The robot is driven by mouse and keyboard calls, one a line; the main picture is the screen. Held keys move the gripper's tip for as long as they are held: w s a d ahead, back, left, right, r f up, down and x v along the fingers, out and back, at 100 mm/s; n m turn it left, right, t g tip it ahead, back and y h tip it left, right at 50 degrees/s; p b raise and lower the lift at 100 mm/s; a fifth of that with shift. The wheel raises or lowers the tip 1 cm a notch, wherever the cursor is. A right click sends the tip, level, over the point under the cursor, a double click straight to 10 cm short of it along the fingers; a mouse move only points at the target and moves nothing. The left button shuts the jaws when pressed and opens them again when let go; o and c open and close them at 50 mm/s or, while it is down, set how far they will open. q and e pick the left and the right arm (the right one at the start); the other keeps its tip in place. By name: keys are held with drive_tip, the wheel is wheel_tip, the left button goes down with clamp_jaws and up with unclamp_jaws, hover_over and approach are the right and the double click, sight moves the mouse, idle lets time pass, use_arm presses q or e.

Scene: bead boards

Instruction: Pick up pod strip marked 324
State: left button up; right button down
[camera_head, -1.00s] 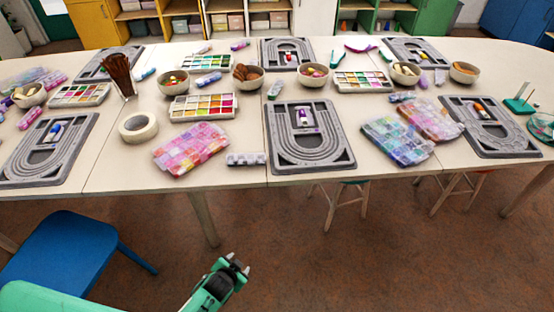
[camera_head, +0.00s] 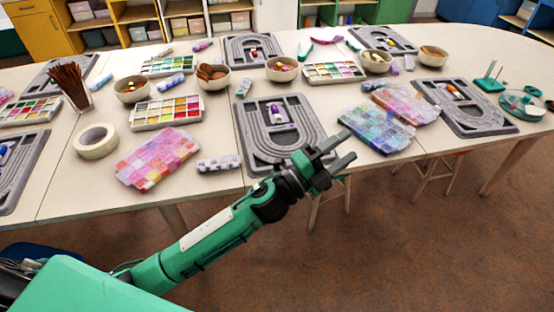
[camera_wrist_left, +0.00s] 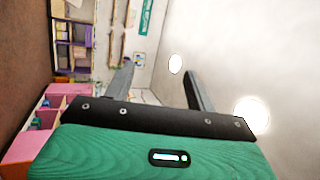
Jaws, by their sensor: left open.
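Several small pod strips lie on the table, and no number can be read on any. One pale strip with dark pods (camera_head: 219,163) lies at the front edge, left of the middle bead board (camera_head: 250,161). A blue-grey strip (camera_head: 171,83) and a greenish strip (camera_head: 243,87) lie farther back. Another strip (camera_head: 374,86) lies behind the blue bead case. My left gripper (camera_head: 337,151) is open and empty in front of the middle board, right of the pale strip. In the left wrist view its fingers (camera_wrist_left: 158,80) are apart with nothing between them. My right gripper is not in view.
A pink bead case (camera_head: 156,158) lies left of the pale strip and a blue case (camera_head: 376,130) lies right of the middle board. A tape roll (camera_head: 96,141), bowls (camera_head: 281,69) and bead trays (camera_head: 166,112) crowd the table. Stools stand below the table.

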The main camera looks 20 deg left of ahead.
use_arm(q)
drive_tip(key=s+d+m+g+h, duration=0.2)
drive_tip(key=d+m+g+h, duration=0.3)
drive_tip(key=m+g, duration=0.4)
drive_tip(key=m+g+y, duration=0.9)
drive_tip(key=m+y, duration=0.5)
drive_tip(key=y, duration=1.1)
approach(220, 161)
drive_tip(key=shift+h, duration=0.3)
drive_tip(key=x, duration=0.1)
drive_tip(key=b+x, duration=0.1)
drive_tip(key=x, duration=0.1)
drive_tip(key=b+x, duration=0.1)
drive_tip(key=shift+w+a+f, duration=0.25)
drive_tip(key=shift+w+a, duration=0.05)
drive_tip(key=shift+a, duration=0.15)
drive_tip(key=x, duration=0.4)
drive_tip(key=shift+s+f, duration=0.2)
drive_tip(key=shift+s, duration=0.2)
drive_tip(key=shift+a+f, duration=0.1)
drive_tip(key=shift+f, duration=0.2)
drive_tip(key=c, duration=0.9)
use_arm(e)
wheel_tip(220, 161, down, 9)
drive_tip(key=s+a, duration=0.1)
